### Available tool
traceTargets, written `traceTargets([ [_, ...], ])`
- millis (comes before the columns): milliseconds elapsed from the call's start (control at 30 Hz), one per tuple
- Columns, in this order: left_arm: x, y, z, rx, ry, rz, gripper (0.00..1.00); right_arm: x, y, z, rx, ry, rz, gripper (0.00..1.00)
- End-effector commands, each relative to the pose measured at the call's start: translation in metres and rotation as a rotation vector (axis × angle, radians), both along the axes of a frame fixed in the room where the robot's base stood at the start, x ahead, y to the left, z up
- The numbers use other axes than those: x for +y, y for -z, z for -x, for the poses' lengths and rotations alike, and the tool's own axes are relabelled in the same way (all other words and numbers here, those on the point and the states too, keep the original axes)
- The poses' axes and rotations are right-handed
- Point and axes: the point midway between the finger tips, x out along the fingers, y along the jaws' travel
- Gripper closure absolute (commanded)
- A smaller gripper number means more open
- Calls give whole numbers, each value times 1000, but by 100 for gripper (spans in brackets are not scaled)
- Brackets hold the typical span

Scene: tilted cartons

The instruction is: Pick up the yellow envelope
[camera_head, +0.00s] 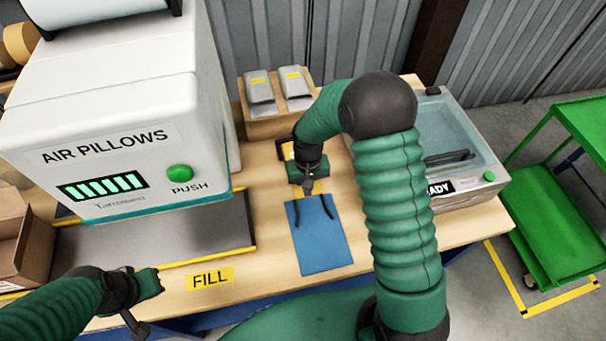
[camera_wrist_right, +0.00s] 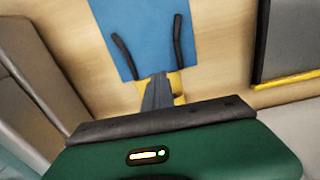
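A small patch of yellow (camera_wrist_right: 177,84), probably part of the yellow envelope, shows beside and behind my right fingers in the right wrist view. Most of it is hidden by the gripper. My right gripper (camera_head: 308,188) points down at the table just behind the blue sheet; it also shows in the right wrist view (camera_wrist_right: 157,92). There its grey fingers look close together at the middle of the palm. Whether anything is between them cannot be seen. My left gripper (camera_head: 143,318) is at the lower left, over the table's front edge, and its fingers are unclear.
A blue sheet (camera_head: 319,250) with two black strips lies on the wooden table (camera_head: 272,280). The air pillow machine (camera_head: 110,110) stands left. A glass-lidded machine (camera_head: 450,140) is right. A wooden holder with grey packs (camera_head: 261,92) stands behind. A green cart (camera_head: 560,225) is far right.

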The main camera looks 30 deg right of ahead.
Motion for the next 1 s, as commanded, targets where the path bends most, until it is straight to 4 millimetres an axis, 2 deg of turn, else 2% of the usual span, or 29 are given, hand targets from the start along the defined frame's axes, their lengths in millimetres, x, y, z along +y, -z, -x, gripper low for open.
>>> traceTargets([
  [100, 0, 5, 0, 0, 0, 0, 100, 6, -2, 27, 0, -1, 0, 100],
  [300, 0, 7, 0, 0, 0, 0, 100, 13, -5, 55, 2, 0, -1, 100],
  [667, 0, 7, 0, 0, 0, 0, 100, 15, -6, 60, 1, 0, -1, 100],
  [1000, 0, 7, 0, 0, 0, 0, 100, 15, -6, 60, 1, 0, -1, 57],
])
